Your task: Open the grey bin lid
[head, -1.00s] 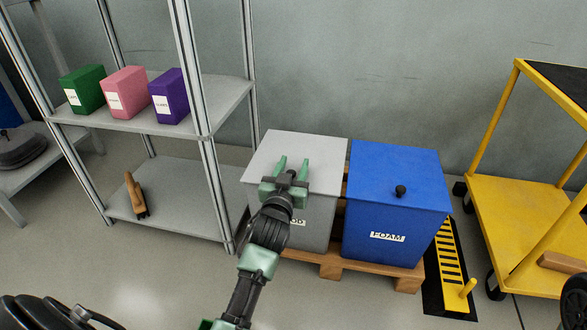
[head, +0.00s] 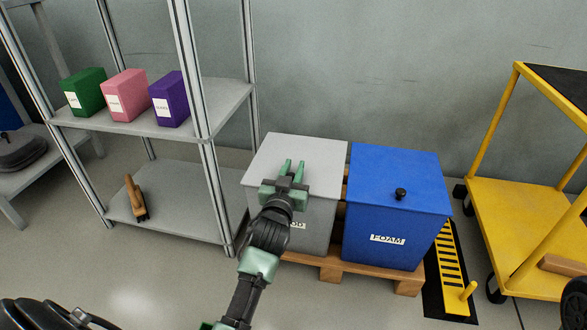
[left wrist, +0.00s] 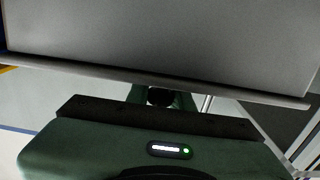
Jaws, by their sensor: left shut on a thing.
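The grey bin (head: 312,232) stands on a wooden pallet, with its flat grey lid (head: 320,150) lying on top, closed. My left gripper (head: 294,168) is over the front part of the lid, its two green fingers closed in around the lid's dark knob. In the left wrist view the black knob (left wrist: 160,97) shows between the fingers, with the grey lid (left wrist: 170,45) filling the upper part. In the head view the gripper hides the knob and part of the bin's label. My right gripper is not in view.
A blue bin (head: 385,235) labelled FOAM stands close to the right, on the same pallet (head: 330,268). A metal shelf (head: 165,122) with coloured boxes stands to the left. A yellow trolley (head: 520,215) stands at the right. Open floor lies in front.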

